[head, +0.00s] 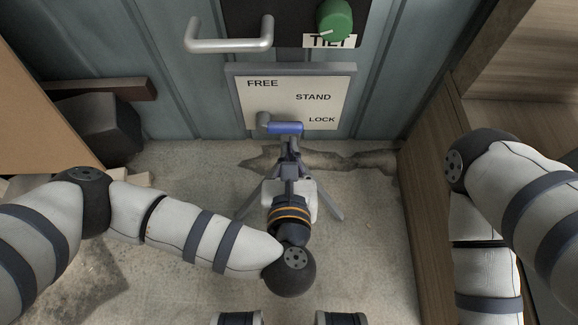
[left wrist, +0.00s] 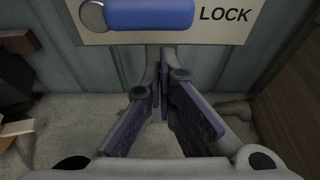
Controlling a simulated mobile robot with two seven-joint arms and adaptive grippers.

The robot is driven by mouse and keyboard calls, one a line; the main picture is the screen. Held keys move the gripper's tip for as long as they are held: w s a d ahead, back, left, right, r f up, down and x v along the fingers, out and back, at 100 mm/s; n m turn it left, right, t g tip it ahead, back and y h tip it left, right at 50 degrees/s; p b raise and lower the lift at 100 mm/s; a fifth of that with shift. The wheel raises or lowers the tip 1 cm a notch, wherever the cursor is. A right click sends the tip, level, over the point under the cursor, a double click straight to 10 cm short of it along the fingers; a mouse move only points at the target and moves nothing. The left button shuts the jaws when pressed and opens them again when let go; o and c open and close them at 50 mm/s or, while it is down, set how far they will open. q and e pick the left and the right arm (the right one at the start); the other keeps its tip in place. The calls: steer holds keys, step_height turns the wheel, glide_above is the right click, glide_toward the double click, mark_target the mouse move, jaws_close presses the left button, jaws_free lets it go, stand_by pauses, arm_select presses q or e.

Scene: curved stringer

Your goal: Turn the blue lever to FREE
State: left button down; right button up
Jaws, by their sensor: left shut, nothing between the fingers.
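The blue lever (head: 286,128) is on a white label plate (head: 275,98) marked FREE, STAND and LOCK from top to bottom. Its grey pivot is at the left, and the blue grip points right, level with LOCK. In the left wrist view the blue lever (left wrist: 150,14) lies across the top, with LOCK to its right. My left gripper (head: 288,145) is shut and empty just below the lever. In the left wrist view its fingertips (left wrist: 160,58) meet below the plate; I cannot tell whether they touch the lever. My right gripper is not in view.
A green knob (head: 335,19) with a TILT label and a metal handle (head: 229,35) are above the plate. Dark and wooden blocks (head: 100,121) lie at the left. A wooden cabinet (head: 440,150) stands at the right. The floor below the panel is mostly clear.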

arm_select(q)
steer(key=shift+r, duration=0.65)
